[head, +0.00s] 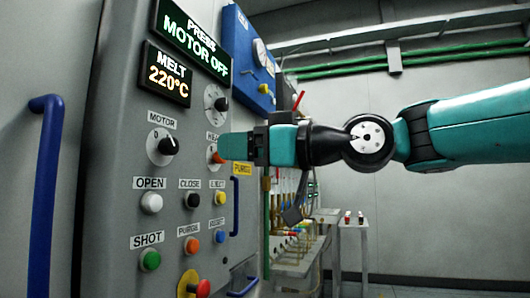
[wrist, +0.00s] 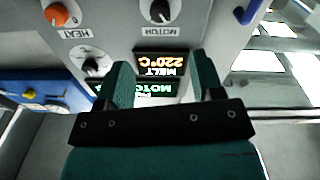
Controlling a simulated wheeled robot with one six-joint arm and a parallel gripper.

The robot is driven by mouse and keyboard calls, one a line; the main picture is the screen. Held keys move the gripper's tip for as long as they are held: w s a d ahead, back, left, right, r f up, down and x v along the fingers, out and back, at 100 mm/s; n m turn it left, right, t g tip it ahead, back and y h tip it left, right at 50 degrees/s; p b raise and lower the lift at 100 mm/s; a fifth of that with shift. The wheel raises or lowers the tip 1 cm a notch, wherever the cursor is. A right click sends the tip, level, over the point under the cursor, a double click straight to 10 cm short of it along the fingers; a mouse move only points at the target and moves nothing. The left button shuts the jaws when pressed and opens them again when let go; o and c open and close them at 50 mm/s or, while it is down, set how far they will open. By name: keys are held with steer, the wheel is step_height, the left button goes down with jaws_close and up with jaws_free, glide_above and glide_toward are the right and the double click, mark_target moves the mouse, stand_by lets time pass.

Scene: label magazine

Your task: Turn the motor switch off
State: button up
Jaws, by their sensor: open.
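The motor switch (head: 168,146) is a black rotary knob on a white dial under the MOTOR label on the grey panel. Its grip points to the upper right, away from the 0 mark at left. It also shows at the top of the wrist view (wrist: 160,11). My gripper (head: 236,147) is at the right of the panel in the head view, in front of the HEAT dial and apart from the motor switch. In the wrist view its two teal fingers (wrist: 163,80) are spread and empty. A display (head: 194,42) reads PRESS MOTOR OFF.
The orange HEAT knob (head: 217,157) is partly hidden by my gripper. Below are several push buttons, including a white OPEN button (head: 151,203). A blue handle (head: 46,190) sticks out at left, another (head: 235,206) at right. A second display (head: 167,75) reads MELT 220°C.

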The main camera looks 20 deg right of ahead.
steer(key=shift+v, duration=1.8)
steer(key=s+a+f+m+g+h, duration=0.15)
steer(key=s+f+g+h, duration=0.25)
steer(key=f, duration=0.9)
steer(key=s+f+m+g+h, duration=0.3)
steer(key=s+f+g, duration=0.15)
steer(key=f, duration=0.95)
steer(key=s+d+f+g+h, duration=0.3)
steer(key=s+f, duration=0.5)
steer(key=s, duration=0.1)
step_height(320, 180, up, 19)
steer(key=p, duration=1.9)
steer(key=shift+d+m, duration=0.15)
steer(key=shift+m, duration=0.2)
steer(key=shift+w+r, duration=0.1)
steer(key=shift+r, duration=0.05)
